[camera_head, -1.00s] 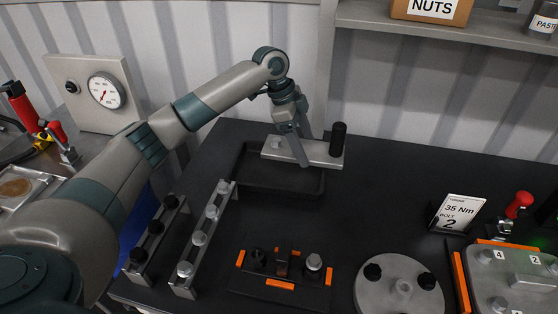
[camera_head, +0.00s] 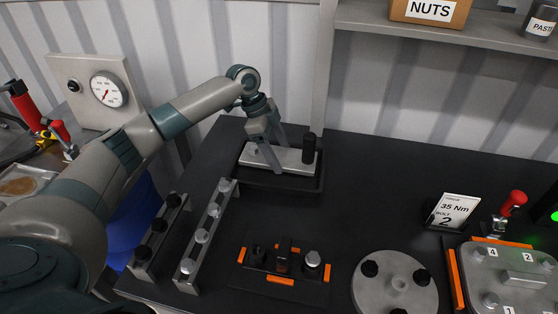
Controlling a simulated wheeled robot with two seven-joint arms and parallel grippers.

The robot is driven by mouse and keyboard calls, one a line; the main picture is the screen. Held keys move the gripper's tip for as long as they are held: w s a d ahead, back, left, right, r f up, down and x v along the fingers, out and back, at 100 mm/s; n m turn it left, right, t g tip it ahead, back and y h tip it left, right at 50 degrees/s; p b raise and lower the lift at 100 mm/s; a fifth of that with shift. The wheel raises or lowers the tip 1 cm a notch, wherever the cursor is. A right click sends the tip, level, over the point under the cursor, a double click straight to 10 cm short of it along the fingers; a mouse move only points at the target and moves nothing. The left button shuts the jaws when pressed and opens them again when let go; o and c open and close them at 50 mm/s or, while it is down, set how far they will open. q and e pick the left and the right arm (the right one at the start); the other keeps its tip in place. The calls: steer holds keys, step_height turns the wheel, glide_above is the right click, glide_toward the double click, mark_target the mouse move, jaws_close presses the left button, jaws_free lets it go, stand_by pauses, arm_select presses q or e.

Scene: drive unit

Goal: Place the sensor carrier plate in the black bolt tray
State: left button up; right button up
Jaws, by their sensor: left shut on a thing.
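The sensor carrier plate (camera_head: 290,158) is a light grey bar with a black cylinder standing at its right end and a small bolt near its left. My left gripper (camera_head: 279,161) is shut on the plate at its left half. The plate is at the black bolt tray (camera_head: 265,183), a shallow dark tray at the back of the bench, and covers much of its inside. Whether the plate rests on the tray floor or hangs just above it I cannot tell. My right gripper is not in view.
Two bolt racks (camera_head: 207,236) (camera_head: 159,236) stand left of centre. An orange-cornered fixture (camera_head: 283,265), a round plate (camera_head: 394,284) and a torque card (camera_head: 455,211) lie in front and to the right. The bench right of the tray is clear.

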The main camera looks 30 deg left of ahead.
mark_target(277, 155)
arm_select(q)
step_height(277, 155, down, 3)
steer(key=shift+r+p, duration=0.2)
steer(key=shift+p, duration=0.4)
steer(key=shift+f, duration=0.4)
steer(key=shift+f, duration=0.1)
steer(key=o, duration=1.8)
steer(key=shift+c, duration=0.2)
steer(key=b+v, duration=0.2)
steer(key=v, duration=0.8)
steer(key=shift+b, duration=0.3)
steer(key=shift+v, duration=1.05)
steer(key=shift+s+d, duration=0.1)
steer(key=shift+s, duration=0.05)
